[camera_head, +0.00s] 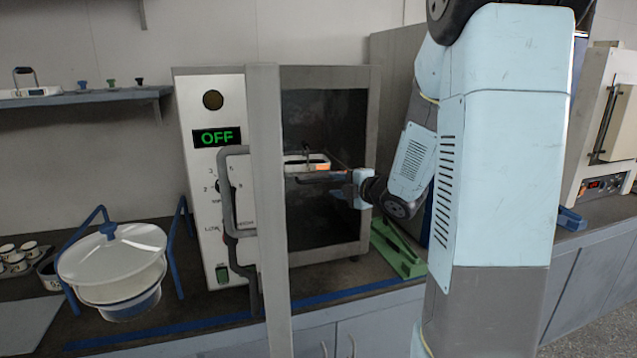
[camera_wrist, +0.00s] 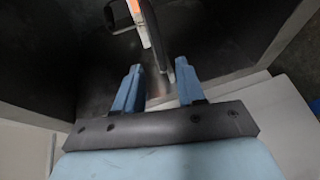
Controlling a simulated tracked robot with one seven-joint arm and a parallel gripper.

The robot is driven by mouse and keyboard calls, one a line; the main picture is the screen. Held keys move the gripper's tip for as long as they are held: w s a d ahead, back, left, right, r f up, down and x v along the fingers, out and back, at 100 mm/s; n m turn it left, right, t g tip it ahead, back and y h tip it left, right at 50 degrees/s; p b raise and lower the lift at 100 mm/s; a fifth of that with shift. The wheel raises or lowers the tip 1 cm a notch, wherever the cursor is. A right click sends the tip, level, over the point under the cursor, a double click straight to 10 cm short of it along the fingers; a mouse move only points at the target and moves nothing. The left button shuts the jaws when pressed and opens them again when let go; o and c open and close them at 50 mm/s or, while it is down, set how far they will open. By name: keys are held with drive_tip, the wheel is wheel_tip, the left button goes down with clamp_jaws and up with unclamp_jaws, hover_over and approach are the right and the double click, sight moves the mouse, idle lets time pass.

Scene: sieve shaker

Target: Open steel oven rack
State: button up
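The grey oven (camera_head: 323,76) stands on the counter with its door (camera_head: 270,190) swung open, seen nearly edge-on. Its panel display reads OFF. Inside the dark chamber is a pale tray-like piece with a handle (camera_head: 308,163), probably the rack or something on it. My gripper (camera_head: 325,179) reaches into the opening from the right, just below and in front of that piece. In the wrist view my gripper (camera_wrist: 158,72) has its two blue fingers apart. A grey metal bar end shows beyond or between the fingertips; I cannot tell whether it touches them.
A white-lidded sieve pan (camera_head: 113,258) on a blue stand is at left, with small cups (camera_head: 18,258) beside it. A green object (camera_head: 397,248) lies right of the oven. A wall shelf (camera_head: 80,98) is at upper left. The open door juts toward me.

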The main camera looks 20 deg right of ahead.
sight(318, 182)
drive_tip(key=x, duration=0.8)
drive_tip(key=shift+w+a+f, duration=0.1)
drive_tip(key=shift+w+a, duration=0.05)
drive_tip(key=shift+w, duration=0.1)
drive_tip(key=shift+c, duration=0.5)
drive_tip(key=shift+s, duration=0.1)
drive_tip(key=c, duration=0.6)
drive_tip(key=shift+f, duration=0.15)
clamp_jaws()
